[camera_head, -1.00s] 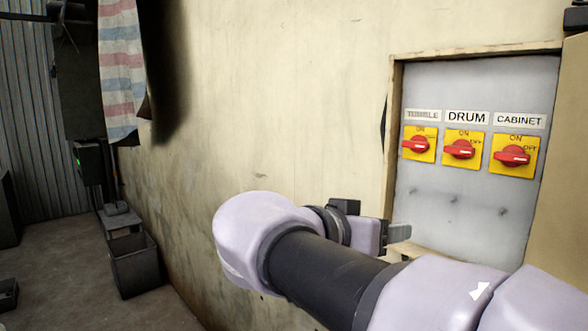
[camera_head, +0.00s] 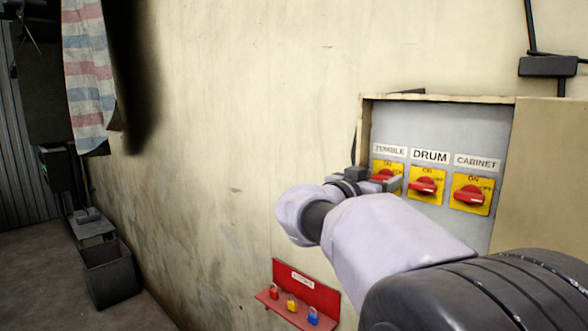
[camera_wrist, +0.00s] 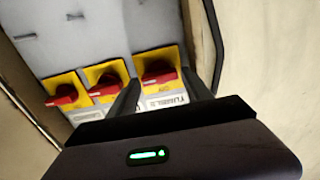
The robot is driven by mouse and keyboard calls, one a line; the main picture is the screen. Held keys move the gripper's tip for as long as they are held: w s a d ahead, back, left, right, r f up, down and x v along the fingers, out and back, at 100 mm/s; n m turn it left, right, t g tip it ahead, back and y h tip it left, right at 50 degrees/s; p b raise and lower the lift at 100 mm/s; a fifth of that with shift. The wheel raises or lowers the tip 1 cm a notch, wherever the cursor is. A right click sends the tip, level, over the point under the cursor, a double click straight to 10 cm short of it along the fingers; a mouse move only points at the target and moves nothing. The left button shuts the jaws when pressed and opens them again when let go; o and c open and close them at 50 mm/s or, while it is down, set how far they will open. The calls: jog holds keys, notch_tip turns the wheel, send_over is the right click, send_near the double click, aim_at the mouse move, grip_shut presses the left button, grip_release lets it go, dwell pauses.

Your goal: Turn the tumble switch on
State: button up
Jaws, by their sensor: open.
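The tumble switch (camera_head: 385,171) is a red rotary handle on a yellow plate, under the TUMBLE label, leftmost of three. My gripper (camera_head: 392,183) is in front of it in the head view and hides its lower part. In the wrist view, the picture is roughly upside down and the tumble switch (camera_wrist: 160,74) is on the right. Its red handle lies roughly sideways across the plate. My gripper (camera_wrist: 160,80) is open, with one finger on each side of the handle in the picture. I cannot tell whether the fingers touch it.
The drum switch (camera_head: 426,186) and cabinet switch (camera_head: 472,194) sit to the right on the same grey panel (camera_head: 440,118). A raised frame (camera_head: 365,125) borders the panel. A red rack (camera_head: 306,291) with colored padlocks is on the wall below.

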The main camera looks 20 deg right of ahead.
jog(key=shift+w+d, duration=0.2)
jog(key=shift+d, duration=0.15)
jog(key=c, duration=1.1)
